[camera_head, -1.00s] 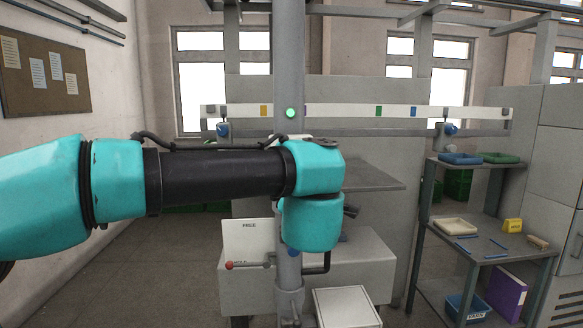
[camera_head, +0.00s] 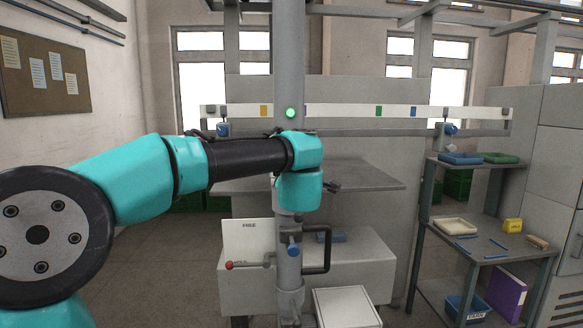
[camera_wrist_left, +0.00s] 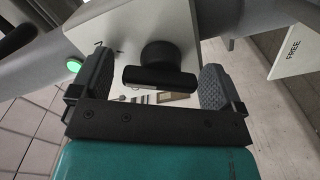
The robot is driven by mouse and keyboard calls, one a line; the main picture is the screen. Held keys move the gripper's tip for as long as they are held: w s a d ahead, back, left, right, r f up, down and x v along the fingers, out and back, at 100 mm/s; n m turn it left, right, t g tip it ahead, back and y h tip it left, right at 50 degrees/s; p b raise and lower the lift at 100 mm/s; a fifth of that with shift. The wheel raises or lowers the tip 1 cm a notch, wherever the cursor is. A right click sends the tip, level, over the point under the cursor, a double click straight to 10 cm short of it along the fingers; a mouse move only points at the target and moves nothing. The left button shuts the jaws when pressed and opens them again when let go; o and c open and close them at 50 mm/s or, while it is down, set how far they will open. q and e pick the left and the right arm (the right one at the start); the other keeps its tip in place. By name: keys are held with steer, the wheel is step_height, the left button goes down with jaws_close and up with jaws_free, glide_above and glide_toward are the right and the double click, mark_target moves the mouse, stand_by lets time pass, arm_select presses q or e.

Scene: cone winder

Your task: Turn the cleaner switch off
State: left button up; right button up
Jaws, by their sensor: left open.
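The cleaner switch (camera_wrist_left: 160,62) is a black rotary knob with a bar-shaped grip, mounted on a light grey plate (camera_wrist_left: 115,28) in the left wrist view. Its bar lies across that picture. My left gripper (camera_wrist_left: 155,80) is open, with one grey ridged finger on each side of the knob. No clear contact with the knob shows. In the head view, the left wrist hides the switch and most of the gripper; only a small dark part (camera_head: 333,187) pokes out to its right. My right gripper is in neither view.
A grey post (camera_head: 289,60) with a lit green lamp (camera_head: 291,113) stands close to the left wrist. Below are a red-knobbed lever (camera_head: 230,265), a black bent handle (camera_head: 326,250) and a white sign reading FREE (camera_head: 248,240). A shelf (camera_head: 480,240) stands right.

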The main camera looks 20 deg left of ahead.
arm_select(q)
steer(key=c, duration=0.9)
steer(key=shift+c, duration=0.2)
steer(key=shift+n, duration=0.5)
steer(key=n, duration=0.5)
steer(key=shift+f, duration=0.1)
steer(key=n, duration=0.6)
steer(key=shift+f, duration=0.1)
